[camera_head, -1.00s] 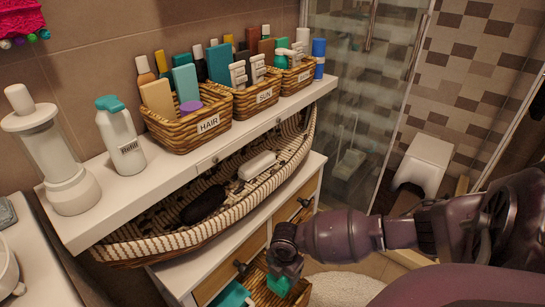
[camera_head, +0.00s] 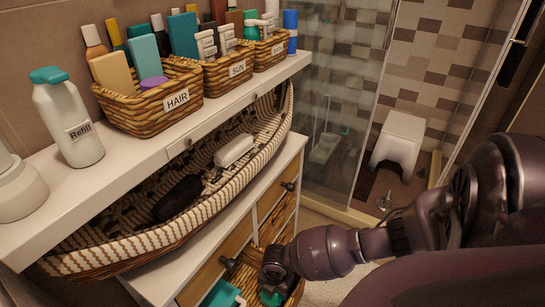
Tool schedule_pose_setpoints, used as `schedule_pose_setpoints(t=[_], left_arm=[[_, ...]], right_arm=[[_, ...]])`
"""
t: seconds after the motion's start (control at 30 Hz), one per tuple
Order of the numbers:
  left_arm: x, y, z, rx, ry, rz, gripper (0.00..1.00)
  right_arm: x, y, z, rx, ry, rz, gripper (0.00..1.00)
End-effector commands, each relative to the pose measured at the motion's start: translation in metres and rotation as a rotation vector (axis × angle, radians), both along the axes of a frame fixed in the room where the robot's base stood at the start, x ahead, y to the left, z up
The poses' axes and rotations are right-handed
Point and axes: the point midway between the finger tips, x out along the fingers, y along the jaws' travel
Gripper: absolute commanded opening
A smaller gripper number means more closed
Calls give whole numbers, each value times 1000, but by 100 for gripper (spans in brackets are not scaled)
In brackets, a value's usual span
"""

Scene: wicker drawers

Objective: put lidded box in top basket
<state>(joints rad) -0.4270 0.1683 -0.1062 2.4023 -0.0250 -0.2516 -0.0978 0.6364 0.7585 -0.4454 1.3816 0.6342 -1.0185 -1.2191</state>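My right arm comes in from the right. Its gripper (camera_head: 273,284) points down over an open wicker drawer (camera_head: 246,262) at the bottom of the cabinet. A green piece (camera_head: 269,298) shows right under the gripper, cut by the frame's lower edge; I cannot tell whether it is held. A teal item (camera_head: 222,295) lies left of it in the drawer, partly cut off. I cannot tell which of these is the lidded box. A long striped woven basket (camera_head: 110,252) sits under the white shelf, holding a black item (camera_head: 178,198) and a white item (camera_head: 234,150). My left gripper is not in view.
On the white shelf (camera_head: 125,170) stand wicker baskets labelled HAIR (camera_head: 150,118) and SUN (camera_head: 228,76), a third basket (camera_head: 270,52), a Refill bottle (camera_head: 68,120) and a white container (camera_head: 18,190). A glass shower door and white stool (camera_head: 398,140) are at right.

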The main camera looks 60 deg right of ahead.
Motion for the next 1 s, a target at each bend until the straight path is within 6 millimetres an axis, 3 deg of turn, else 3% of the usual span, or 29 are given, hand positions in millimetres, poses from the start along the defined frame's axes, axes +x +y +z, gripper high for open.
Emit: schedule_pose_setpoints(t=[0.47,0.5,0.63,1.0], left_arm=[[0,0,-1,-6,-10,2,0],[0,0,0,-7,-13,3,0],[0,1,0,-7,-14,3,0],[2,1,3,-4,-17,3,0]], right_arm=[[0,0,-7,0,-1,1,41],[0,0,-7,0,-1,1,73],[1,0,-6,0,-2,1,93],[2,0,-1,0,-5,1,95]])
